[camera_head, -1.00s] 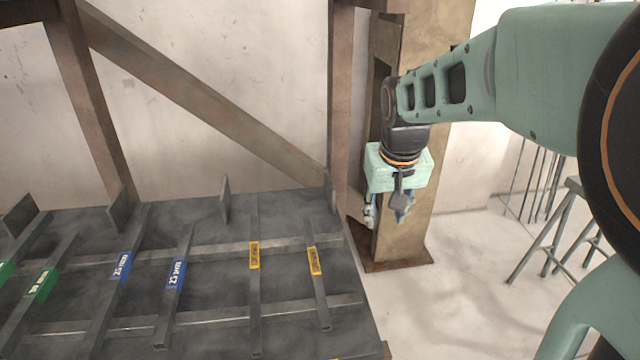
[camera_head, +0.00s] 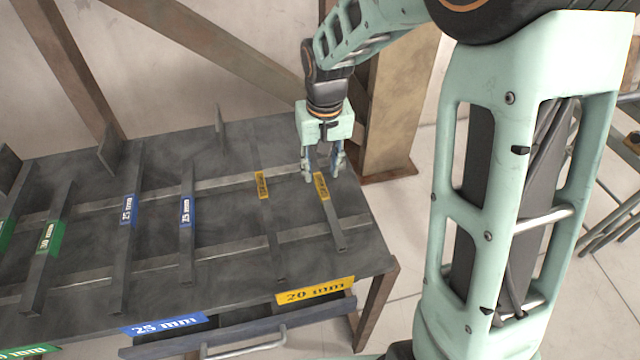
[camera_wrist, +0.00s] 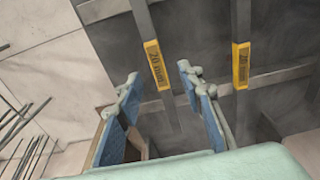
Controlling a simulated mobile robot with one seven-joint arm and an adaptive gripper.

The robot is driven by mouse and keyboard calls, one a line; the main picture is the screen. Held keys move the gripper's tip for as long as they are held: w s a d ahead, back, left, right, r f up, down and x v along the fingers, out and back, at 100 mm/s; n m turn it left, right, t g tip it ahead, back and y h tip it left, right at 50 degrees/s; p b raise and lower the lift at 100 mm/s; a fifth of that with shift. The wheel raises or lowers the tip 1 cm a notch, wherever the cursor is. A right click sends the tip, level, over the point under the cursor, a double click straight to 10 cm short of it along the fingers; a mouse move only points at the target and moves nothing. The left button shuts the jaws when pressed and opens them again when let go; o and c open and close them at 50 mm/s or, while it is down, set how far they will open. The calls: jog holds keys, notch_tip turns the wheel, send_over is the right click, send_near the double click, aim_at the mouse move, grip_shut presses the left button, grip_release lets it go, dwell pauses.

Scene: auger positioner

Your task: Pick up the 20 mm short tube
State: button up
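The 20 mm short tube (camera_head: 333,222) is the dark bar with a yellow label farthest right on the grey rack table. A longer yellow-labelled 20 mm tube (camera_head: 267,232) lies to its left. My gripper (camera_head: 322,177) is open and empty, pointing down over the short tube near its label. In the wrist view, the short tube (camera_wrist: 147,28) runs between the two spread blue-padded fingers (camera_wrist: 158,76), with its label just beyond the tips. The longer tube (camera_wrist: 240,22) is outside the right finger. The fingers seem apart from the tube; the exact height gap is unclear.
Blue-labelled 25 mm tubes (camera_head: 186,235) and green-labelled tubes (camera_head: 45,260) lie further left across the rack's crossbars. Upright dividers (camera_head: 220,130) stand at the table's back. A rusty column (camera_head: 395,100) stands behind my gripper. Signs and a drawer handle (camera_head: 245,345) are at the front.

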aim_at(321, 185)
jog(key=shift+w+d+f+p, duration=0.1)
jog(key=shift+w+f+p, duration=0.15)
jog(key=shift+f, duration=0.85)
jog(key=shift+w+a+f+p, duration=0.1)
jog(key=shift+w+f, duration=0.2)
jog(key=shift+f, duration=0.8)
jog(key=shift+w+d+f+p, duration=0.1)
jog(key=shift+w+f+p, duration=0.15)
jog(key=shift+f, duration=0.85)
grip_shut()
jog(key=shift+w, duration=0.1)
